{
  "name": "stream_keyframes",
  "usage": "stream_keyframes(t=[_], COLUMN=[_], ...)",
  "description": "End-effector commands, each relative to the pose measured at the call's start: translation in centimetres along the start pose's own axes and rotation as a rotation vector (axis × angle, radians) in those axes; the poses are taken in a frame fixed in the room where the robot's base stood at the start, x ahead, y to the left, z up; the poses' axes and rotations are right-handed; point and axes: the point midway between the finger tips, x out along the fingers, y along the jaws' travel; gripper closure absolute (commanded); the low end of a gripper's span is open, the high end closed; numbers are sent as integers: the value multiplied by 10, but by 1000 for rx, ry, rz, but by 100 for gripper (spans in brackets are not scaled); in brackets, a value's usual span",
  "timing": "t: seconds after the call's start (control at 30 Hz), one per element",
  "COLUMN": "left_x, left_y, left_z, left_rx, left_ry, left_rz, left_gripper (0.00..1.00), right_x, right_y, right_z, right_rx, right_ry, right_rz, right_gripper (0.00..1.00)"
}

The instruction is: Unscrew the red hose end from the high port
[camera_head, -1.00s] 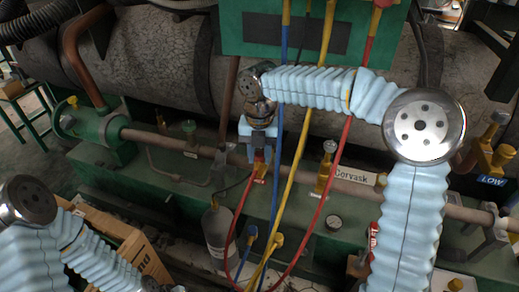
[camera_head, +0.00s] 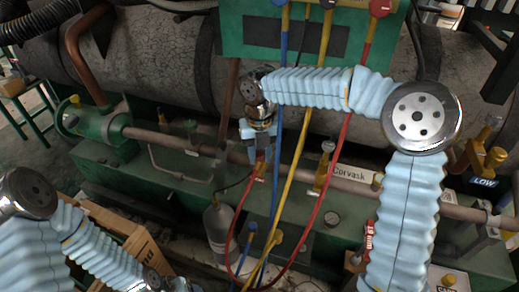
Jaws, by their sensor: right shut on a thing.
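My right gripper (camera_head: 259,153) is shut on the red hose end (camera_head: 261,162), pointing down just in front of the long pipe. The red hose (camera_head: 326,188) comes down from the manifold panel, loops low and rises to this gripper. The high port is not clearly visible; the gripper and hose end cover that area, so I cannot tell whether the threads are engaged. My left arm is at the lower left; its gripper fingers are not in view.
A green manifold panel (camera_head: 237,52) with blue, yellow and red hoses stands at the top. The yellow hose (camera_head: 298,170) and blue hose hang right of my right gripper. A grey bottle (camera_head: 217,226) stands below. A cardboard box (camera_head: 140,250) is near my left arm.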

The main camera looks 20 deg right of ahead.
Motion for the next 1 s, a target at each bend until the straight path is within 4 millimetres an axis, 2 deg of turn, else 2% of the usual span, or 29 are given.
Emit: stream_keyframes(t=[0.2, 0.67, 1.0], left_x=[-11, -13, -30], left_y=[4, 5, 11], left_z=[0, 0, -1], left_rx=[0, 0, 0], left_ry=[0, 0, 0], left_rz=[0, 0, 0], left_gripper=[39, 39, 39], right_x=[-1, 0, -2], right_y=[-1, 0, -1], right_z=[0, 0, 0], right_rx=[-92, -124, -260], right_ry=[3, 2, 4], right_rz=[-1, -1, -1], right_gripper=[97, 97, 97])
